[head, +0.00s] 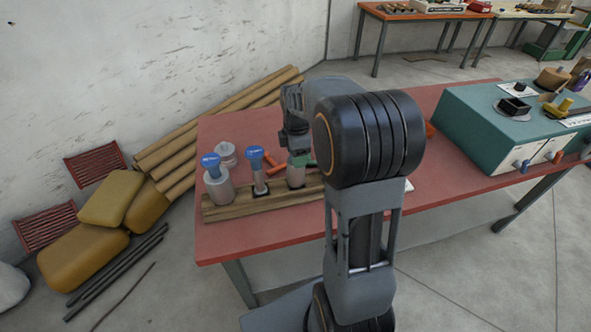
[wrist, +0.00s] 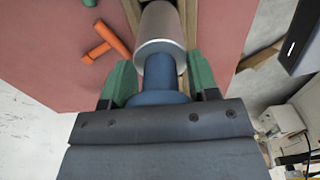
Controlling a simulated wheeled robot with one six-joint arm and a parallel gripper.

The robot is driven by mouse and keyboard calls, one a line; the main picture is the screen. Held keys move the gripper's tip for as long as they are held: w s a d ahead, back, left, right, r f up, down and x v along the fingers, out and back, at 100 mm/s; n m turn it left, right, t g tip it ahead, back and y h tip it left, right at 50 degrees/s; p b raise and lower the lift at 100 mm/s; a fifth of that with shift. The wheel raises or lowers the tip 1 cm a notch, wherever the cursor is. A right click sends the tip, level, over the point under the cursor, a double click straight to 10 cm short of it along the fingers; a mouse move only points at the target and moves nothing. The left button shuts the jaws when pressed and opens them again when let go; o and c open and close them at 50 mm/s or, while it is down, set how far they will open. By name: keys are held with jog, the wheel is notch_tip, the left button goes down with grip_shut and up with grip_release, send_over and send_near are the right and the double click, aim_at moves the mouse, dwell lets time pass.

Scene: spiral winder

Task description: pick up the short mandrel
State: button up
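A mandrel with a silver cylinder (wrist: 160,28) and a blue handle (wrist: 166,72) is between the two green fingers of my gripper (wrist: 161,75) in the wrist view. In the head view this mandrel (head: 296,177) stands upright at the right of a wooden rack (head: 236,210), with my gripper (head: 299,158) over its top. The fingers are very close to the handle's sides; I cannot tell whether they touch it. To its left in the rack are a slim mandrel (head: 259,177) and a wide mandrel (head: 218,187), both upright with blue handles. My arm hides part of the rack's right end.
The rack stands on a red table (head: 250,239). Orange pieces (head: 271,158) lie behind it, also seen in the wrist view (wrist: 107,40). A pale round piece (head: 227,154) stands at the back left. A teal machine (head: 480,120) fills the table's right side.

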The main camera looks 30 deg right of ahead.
jog(key=c, duration=0.9)
jog(key=shift+c, duration=0.4)
jog(key=shift+r, duration=0.15)
jog(key=shift+r, duration=0.2)
notch_tip(320, 180, up, 3)
jog(key=shift+s+r, duration=0.1)
jog(key=shift+s, duration=0.05)
jog(key=s+d+r+p, duration=0.2)
jog(key=s+r+p, duration=0.1)
jog(key=s+r, duration=1)
jog(key=shift+s+r, duration=0.25)
jog(key=shift+r, duration=0.35)
